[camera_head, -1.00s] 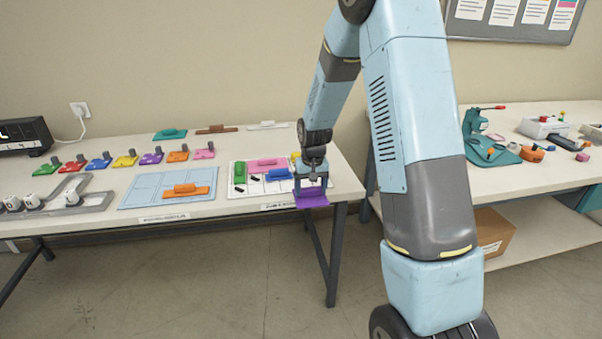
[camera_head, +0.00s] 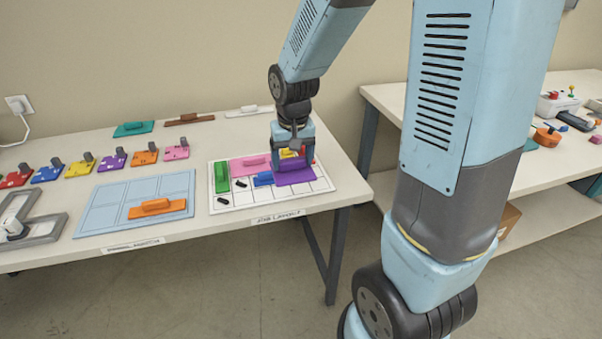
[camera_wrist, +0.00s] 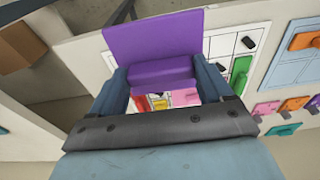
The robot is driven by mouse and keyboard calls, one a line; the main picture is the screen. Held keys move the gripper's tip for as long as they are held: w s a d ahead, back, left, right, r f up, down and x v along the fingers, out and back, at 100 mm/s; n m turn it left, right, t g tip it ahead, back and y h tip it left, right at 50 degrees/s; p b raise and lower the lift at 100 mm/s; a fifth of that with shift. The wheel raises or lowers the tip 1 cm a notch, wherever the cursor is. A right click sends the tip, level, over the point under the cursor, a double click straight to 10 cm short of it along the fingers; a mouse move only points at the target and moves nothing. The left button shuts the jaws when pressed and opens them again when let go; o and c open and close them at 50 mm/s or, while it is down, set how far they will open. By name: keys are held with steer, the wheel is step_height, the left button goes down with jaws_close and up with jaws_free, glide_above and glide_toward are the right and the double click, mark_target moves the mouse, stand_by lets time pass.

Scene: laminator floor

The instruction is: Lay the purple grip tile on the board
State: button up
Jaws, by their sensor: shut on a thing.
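The purple grip tile (camera_head: 295,176) is in my gripper (camera_head: 293,158), over the right part of the white gridded board (camera_head: 231,197). In the wrist view my gripper (camera_wrist: 164,92) is shut on the tile's raised grip, and the flat purple plate (camera_wrist: 150,35) sticks out beyond it. A gap between tile and board cannot be judged. The board carries a green tile (camera_head: 221,177), a pink tile (camera_head: 247,168), a blue tile (camera_head: 263,179) and small black pieces. Yellow and red parts show beside my gripper, partly hidden.
A light blue board (camera_head: 107,198) with an orange tile (camera_head: 157,208) lies to the left. A row of coloured tiles stands behind it. Teal (camera_head: 133,129), brown and white pieces lie at the back. The table's right edge is close to the white board. A second table stands right.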

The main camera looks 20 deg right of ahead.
steer(key=w+d+f, duration=0.2)
steer(key=w+f, duration=0.1)
steer(key=w+d+f, duration=0.3)
steer(key=w, duration=0.1)
steer(key=w+d+f, duration=0.2)
steer(key=w+f, duration=0.1)
steer(key=shift+w+d+f, duration=0.2)
steer(key=shift+w, duration=0.1)
steer(key=shift+w+d+f, duration=0.1)
steer(key=shift+f, duration=0.8)
steer(key=shift+w+d+f, duration=0.1)
steer(key=shift+f, duration=0.8)
steer(key=o, duration=1.3)
steer(key=shift+f, duration=0.1)
